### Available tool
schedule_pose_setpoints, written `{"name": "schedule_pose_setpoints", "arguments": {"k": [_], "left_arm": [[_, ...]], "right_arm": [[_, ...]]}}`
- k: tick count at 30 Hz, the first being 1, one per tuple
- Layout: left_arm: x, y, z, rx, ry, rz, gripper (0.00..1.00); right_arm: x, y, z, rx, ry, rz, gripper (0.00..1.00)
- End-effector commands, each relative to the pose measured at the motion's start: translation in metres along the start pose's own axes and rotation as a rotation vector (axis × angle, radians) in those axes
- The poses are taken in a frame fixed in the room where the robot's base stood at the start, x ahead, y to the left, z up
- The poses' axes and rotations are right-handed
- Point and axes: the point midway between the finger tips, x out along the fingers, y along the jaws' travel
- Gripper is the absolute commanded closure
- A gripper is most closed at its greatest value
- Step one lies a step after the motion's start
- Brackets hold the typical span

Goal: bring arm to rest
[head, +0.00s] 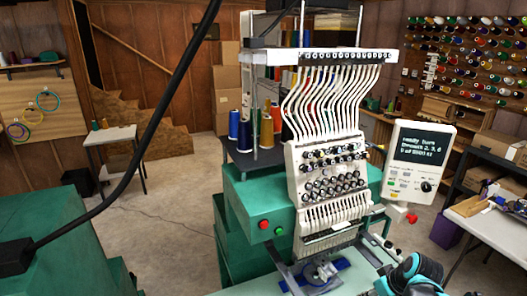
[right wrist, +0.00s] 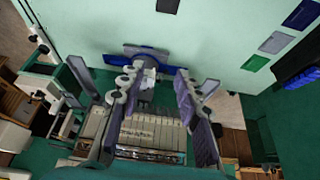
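My right arm (head: 412,276), teal and black, comes in at the lower right of the head view, close in front of the embroidery machine (head: 250,200). In the right wrist view my right gripper (right wrist: 156,80) has its two grey-purple fingers spread apart. Nothing is clearly held between them. A blue frame piece (head: 338,267) also shows below the needle head in the head view. My left gripper is not in view.
A lit control panel (head: 418,158) stands right of the needle head. A table (head: 490,228) is at the right edge, and a small white table (head: 110,137) at the left. A black cable (head: 160,108) crosses the left side. Open concrete floor (head: 175,225) lies left of the machine.

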Motion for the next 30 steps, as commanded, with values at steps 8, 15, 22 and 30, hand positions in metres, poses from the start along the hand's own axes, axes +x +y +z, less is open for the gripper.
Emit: {"name": "schedule_pose_setpoints", "arguments": {"k": [8,15,22,30], "left_arm": [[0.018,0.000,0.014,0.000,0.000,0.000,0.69],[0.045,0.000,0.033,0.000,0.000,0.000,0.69],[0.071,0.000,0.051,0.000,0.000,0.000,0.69],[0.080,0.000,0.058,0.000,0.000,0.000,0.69]], "right_arm": [[-0.011,-0.044,0.009,0.057,0.006,0.043,0.66],[-0.019,-0.107,0.039,0.145,0.042,0.103,0.66],[-0.015,-0.160,0.084,0.239,0.118,0.151,0.66],[-0.011,-0.179,0.108,0.293,0.170,0.164,0.66]]}}
